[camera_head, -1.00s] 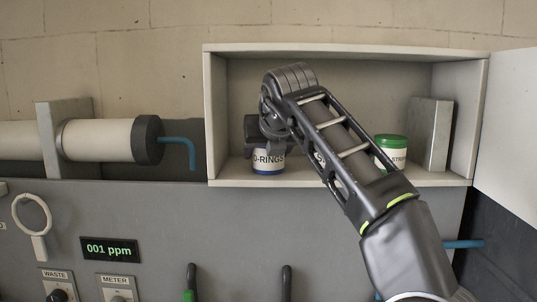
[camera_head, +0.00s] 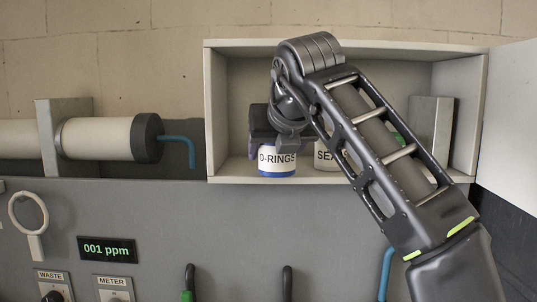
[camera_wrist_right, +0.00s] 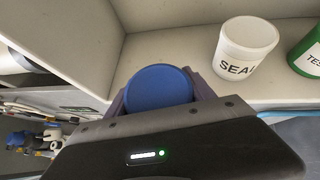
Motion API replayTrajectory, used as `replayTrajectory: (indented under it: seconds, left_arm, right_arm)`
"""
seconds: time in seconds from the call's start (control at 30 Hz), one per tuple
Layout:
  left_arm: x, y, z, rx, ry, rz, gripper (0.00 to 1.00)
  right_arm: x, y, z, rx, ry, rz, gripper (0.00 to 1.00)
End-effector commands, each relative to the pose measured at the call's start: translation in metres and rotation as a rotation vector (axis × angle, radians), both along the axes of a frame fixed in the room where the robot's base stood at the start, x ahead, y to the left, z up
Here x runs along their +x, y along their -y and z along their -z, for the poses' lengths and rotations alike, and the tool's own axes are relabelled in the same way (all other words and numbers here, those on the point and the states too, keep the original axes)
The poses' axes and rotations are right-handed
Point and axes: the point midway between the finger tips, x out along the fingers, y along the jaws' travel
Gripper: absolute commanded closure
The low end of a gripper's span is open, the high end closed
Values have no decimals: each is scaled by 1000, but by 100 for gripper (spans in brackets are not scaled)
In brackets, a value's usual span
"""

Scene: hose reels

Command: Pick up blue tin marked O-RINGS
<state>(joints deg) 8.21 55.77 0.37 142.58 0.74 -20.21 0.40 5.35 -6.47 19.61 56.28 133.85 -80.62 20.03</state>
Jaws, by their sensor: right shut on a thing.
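The blue tin marked O-RINGS (camera_head: 277,160) has a white label band and a blue base. It is at the left of the open cabinet, near the shelf's front edge. Its round blue lid (camera_wrist_right: 159,88) shows in the right wrist view. My right gripper (camera_head: 265,148) comes down from above and is shut on the tin, with a finger on each side of it in the wrist view. In the head view the tin's upper part is hidden behind the gripper. I cannot tell whether its base touches the shelf. My left gripper is not in view.
A white tub marked SEA… (camera_wrist_right: 246,46) stands beside the tin, and a green tub (camera_wrist_right: 308,50) is further right.

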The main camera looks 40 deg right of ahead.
Motion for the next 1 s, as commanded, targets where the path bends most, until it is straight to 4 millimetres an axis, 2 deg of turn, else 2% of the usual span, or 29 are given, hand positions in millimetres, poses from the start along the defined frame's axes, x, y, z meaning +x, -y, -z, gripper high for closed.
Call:
replayTrajectory:
  seconds: [0.03, 0.2, 0.4, 0.6, 1.0]
  left_arm:
    - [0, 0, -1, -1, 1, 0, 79]
    - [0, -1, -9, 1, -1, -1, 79]
    - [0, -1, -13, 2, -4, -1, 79]
    - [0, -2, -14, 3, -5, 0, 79]
    - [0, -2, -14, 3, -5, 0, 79]
  right_arm:
    - [-15, -7, -3, -3, 3, -1, 82]
    - [-50, -26, -4, -3, 2, 2, 82]
    - [-75, -40, -2, -1, 1, 2, 82]
    - [-83, -45, -1, 0, 0, 1, 82]
    - [-82, -45, -1, 0, 0, 1, 82]
